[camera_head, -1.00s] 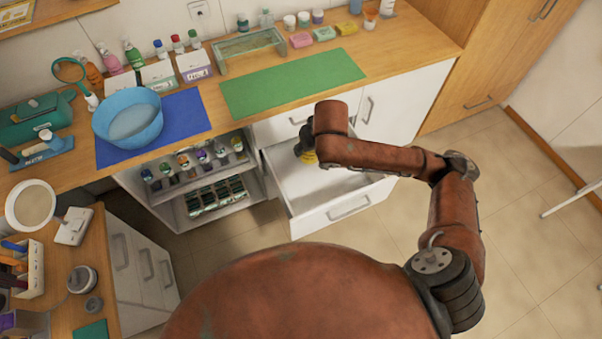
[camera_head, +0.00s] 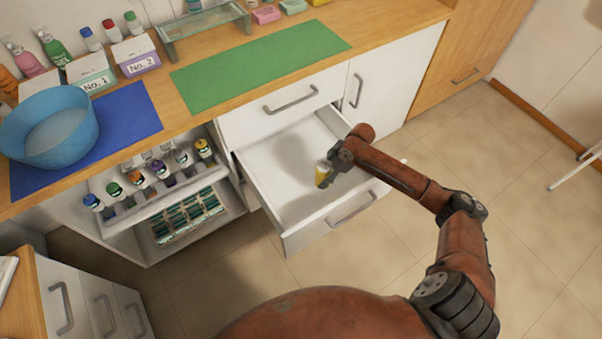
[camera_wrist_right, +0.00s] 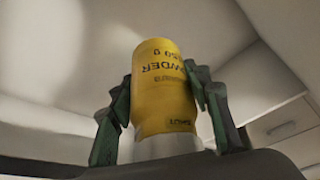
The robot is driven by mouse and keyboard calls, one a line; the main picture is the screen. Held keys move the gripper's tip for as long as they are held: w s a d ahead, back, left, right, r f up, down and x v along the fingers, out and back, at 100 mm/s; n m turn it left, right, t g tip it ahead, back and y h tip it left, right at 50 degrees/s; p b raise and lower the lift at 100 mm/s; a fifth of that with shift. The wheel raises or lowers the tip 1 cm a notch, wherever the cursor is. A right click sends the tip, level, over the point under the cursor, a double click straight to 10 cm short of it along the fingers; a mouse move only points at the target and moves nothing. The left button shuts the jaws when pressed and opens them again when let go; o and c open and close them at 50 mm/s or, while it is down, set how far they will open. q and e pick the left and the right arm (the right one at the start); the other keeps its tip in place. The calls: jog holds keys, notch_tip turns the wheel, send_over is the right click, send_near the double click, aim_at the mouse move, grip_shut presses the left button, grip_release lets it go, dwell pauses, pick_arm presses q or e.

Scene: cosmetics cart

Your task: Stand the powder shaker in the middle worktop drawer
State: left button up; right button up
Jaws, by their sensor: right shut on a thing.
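The powder shaker is a yellow cylinder with dark print and a pale end, seen in the head view (camera_head: 322,174) and large in the right wrist view (camera_wrist_right: 163,95). My right gripper (camera_head: 330,168) is shut on its sides, with dark green fingers (camera_wrist_right: 160,82) on both sides of it. The middle worktop drawer (camera_head: 272,168) is pulled out, white and otherwise empty. The shaker is within the drawer's outline, toward its front right, roughly upright with a slight tilt. I cannot tell whether its base touches the drawer floor. My left gripper is out of view.
A closed drawer front (camera_head: 285,103) lies above the open drawer. Open shelves with several small bottles (camera_head: 160,185) stand to its left. The worktop holds a green mat (camera_head: 262,62), a blue bowl (camera_head: 48,128) and labelled boxes.

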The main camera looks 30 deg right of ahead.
jog(key=b, duration=0.3)
send_near(318, 195)
jog(key=shift+w+a+r, duration=0.15)
jog(key=shift+w+a, duration=0.35)
jog(key=shift+a, duration=0.2)
jog(key=shift+f, duration=0.35)
notch_tip(318, 195, down, 3)
jog(key=shift+f+b, duration=0.25)
jog(key=shift+b, duration=0.45)
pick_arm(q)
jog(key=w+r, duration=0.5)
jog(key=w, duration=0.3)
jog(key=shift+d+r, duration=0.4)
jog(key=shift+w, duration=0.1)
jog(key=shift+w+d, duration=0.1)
pick_arm(e)
jog(key=o, duration=1.3)
jog(key=shift+f, duration=0.15)
